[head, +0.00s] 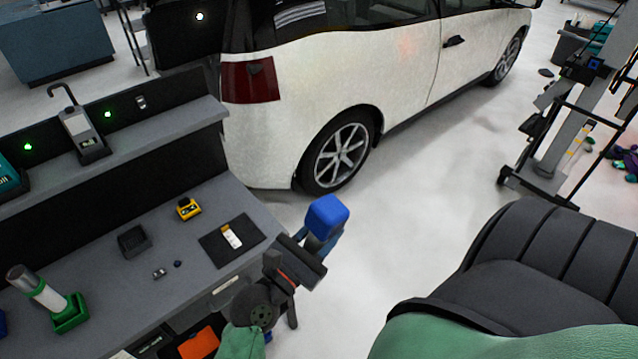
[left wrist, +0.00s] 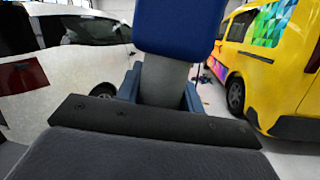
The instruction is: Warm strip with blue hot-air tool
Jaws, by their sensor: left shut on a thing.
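The blue hot-air tool (head: 327,214) is held up beyond the workbench's right end, in front of the white car. My left gripper (head: 317,243) is shut on its grey body, below the blue top. In the left wrist view the blue top (left wrist: 180,25) rises above the grey body (left wrist: 165,85), with the left gripper's fingers (left wrist: 161,95) on both sides of it. The tool is apart from the car. I cannot make out a strip on the car's body. My right gripper is not in view.
The white car (head: 330,85) stands behind the bench. The grey workbench (head: 110,290) holds a dark mat (head: 215,251), a yellow device (head: 188,208), a black tray (head: 134,241) and a green-based cylinder (head: 50,297). A yellow van (left wrist: 262,65) is at right in the wrist view. Floor between is clear.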

